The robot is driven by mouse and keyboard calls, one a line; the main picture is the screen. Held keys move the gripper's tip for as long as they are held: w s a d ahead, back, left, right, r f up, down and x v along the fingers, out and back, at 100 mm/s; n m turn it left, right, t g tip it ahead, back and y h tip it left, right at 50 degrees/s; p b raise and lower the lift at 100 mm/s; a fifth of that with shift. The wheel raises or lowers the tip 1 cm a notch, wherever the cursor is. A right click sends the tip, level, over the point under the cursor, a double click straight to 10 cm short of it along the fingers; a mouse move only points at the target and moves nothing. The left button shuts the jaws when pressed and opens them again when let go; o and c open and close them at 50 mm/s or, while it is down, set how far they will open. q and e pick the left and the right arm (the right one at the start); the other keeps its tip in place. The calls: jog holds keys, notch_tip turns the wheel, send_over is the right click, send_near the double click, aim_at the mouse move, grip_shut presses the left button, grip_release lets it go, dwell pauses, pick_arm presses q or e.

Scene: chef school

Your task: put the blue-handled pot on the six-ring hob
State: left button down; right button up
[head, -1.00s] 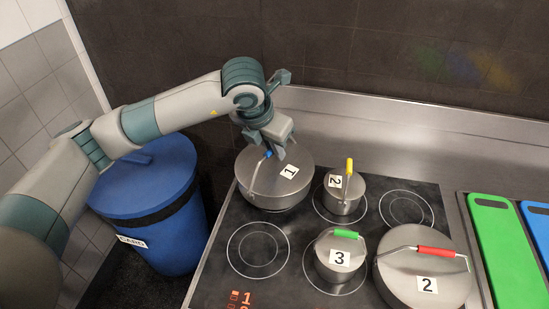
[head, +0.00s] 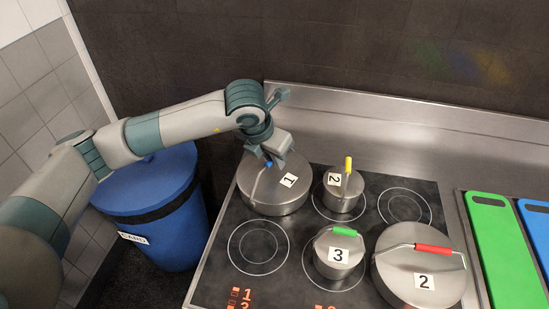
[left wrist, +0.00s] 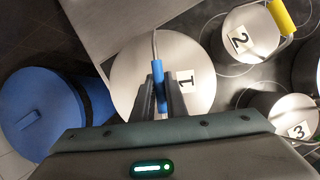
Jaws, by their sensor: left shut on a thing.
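The blue-handled pot (head: 292,196), a wide grey pot labelled 1, is at the back left ring of the six-ring hob (head: 226,262). My left gripper (head: 270,160) is over the pot and shut on its blue handle. The left wrist view shows the blue handle (left wrist: 159,88) between the two fingers, with the pot lid (left wrist: 195,58) beneath. Whether the pot's base touches the hob cannot be told. My right gripper is not in view.
A yellow-handled pot (head: 341,190), a green-handled pot (head: 338,256) and a wide red-handled pot (head: 405,272) stand on the hob. Front left ring (head: 258,247) and back right ring (head: 405,206) are bare. A blue bin (head: 165,225) stands left; a green board (head: 503,250) lies right.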

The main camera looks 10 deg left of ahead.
pick_arm(q)
jog(key=c, duration=1.8)
grip_release()
jog(key=shift+o, duration=0.2)
jog(key=shift+r, duration=0.15)
jog(key=shift+s+r, duration=0.1)
jog(key=shift+r, duration=0.05)
jog(key=b+v, duration=0.3)
jog(key=v, duration=0.7)
jog(key=shift+r, duration=0.2)
jog(key=shift+s+a+r, duration=0.15)
jog(key=shift+s+r, duration=0.1)
jog(key=shift+r, duration=0.3)
